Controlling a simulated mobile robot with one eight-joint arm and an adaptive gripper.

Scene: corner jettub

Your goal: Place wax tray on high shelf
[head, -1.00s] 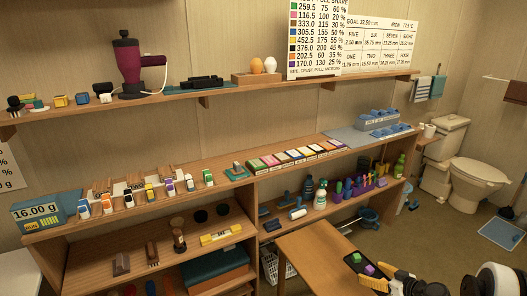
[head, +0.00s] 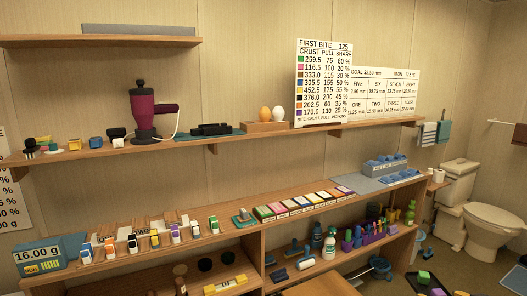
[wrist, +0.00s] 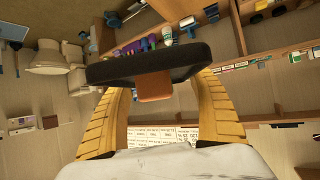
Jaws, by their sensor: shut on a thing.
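The wax tray (head: 412,281) is a dark tray at the bottom right of the head view, with a green block and a purple block on it; its lower part is cut off. In the wrist view its black side (wrist: 150,64) spans the space ahead of my yellow fingers. My gripper (wrist: 158,88) is shut on its orange-brown tab. In the head view only a sliver of my gripper (head: 460,293) shows at the bottom edge. The high shelf (head: 100,41) is at the upper left on the wall. A flat grey panel (head: 138,29) stands along its back; the wood in front looks bare.
A toilet (head: 490,230) stands at right.

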